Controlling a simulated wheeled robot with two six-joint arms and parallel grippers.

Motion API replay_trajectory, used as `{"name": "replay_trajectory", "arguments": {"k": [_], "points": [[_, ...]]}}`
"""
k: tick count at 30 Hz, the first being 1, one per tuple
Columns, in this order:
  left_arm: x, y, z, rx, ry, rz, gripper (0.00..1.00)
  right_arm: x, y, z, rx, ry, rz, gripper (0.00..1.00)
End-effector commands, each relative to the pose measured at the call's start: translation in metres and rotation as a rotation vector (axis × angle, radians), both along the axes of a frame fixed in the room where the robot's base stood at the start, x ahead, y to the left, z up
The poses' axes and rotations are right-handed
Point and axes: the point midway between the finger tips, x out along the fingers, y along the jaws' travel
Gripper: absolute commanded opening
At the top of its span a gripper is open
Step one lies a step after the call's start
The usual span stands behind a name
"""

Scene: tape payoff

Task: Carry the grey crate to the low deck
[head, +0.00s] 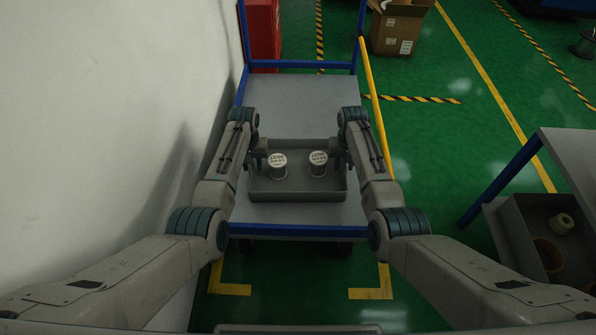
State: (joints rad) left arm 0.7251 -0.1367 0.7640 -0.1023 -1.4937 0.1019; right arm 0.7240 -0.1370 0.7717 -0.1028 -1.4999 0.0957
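The grey crate (297,190) is in the middle of the head view, over the grey low deck (300,93) of a blue-framed cart. I cannot tell whether it rests on the deck or hangs just above it. Two pale round-topped items with printed labels, a left one (278,161) and a right one (318,159), stand inside the crate. My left gripper (259,157) is at the crate's left side and my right gripper (337,154) is at its right side. Their fingertips are too small and dark to show whether they are shut on the walls.
A white wall (110,90) runs close along the left. A yellow bar (372,95) lines the cart's right side. A grey table (572,160) and another crate (518,238) with rolls stand at right. A cardboard box (398,30) and red cabinet (263,30) are behind.

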Motion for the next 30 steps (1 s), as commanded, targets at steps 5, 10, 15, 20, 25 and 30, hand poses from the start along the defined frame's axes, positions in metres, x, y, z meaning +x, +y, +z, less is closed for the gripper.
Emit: {"name": "replay_trajectory", "arguments": {"k": [5, 10, 15, 20, 25, 30], "points": [[0.0, 0.0, 0.0, 0.0, 0.0, 0.0, 0.17, 0.0, 0.0, 0.0, 0.0, 0.0, 0.0, 0.14], [0.0, 0.0, 0.0, 0.001, 0.0, 0.0, 0.0, 0.0, 0.0, 0.0, 0.0, 0.001, 0.0, 0.0], [0.0, 0.001, 0.0, 0.001, 0.0, 0.0, 0.0, 0.0, -0.001, 0.0, -0.001, 0.001, 0.0, 0.0], [0.001, 0.001, 0.002, 0.002, -0.002, 0.0, 0.0, 0.001, -0.001, 0.002, -0.002, -0.001, 0.0, 0.0], [0.001, 0.002, 0.009, 0.002, -0.002, 0.001, 0.0, 0.001, -0.001, 0.008, -0.002, -0.001, -0.001, 0.0], [0.001, 0.002, 0.021, 0.003, -0.002, 0.001, 0.0, 0.001, -0.002, 0.021, -0.003, -0.001, -0.001, 0.0]]}}
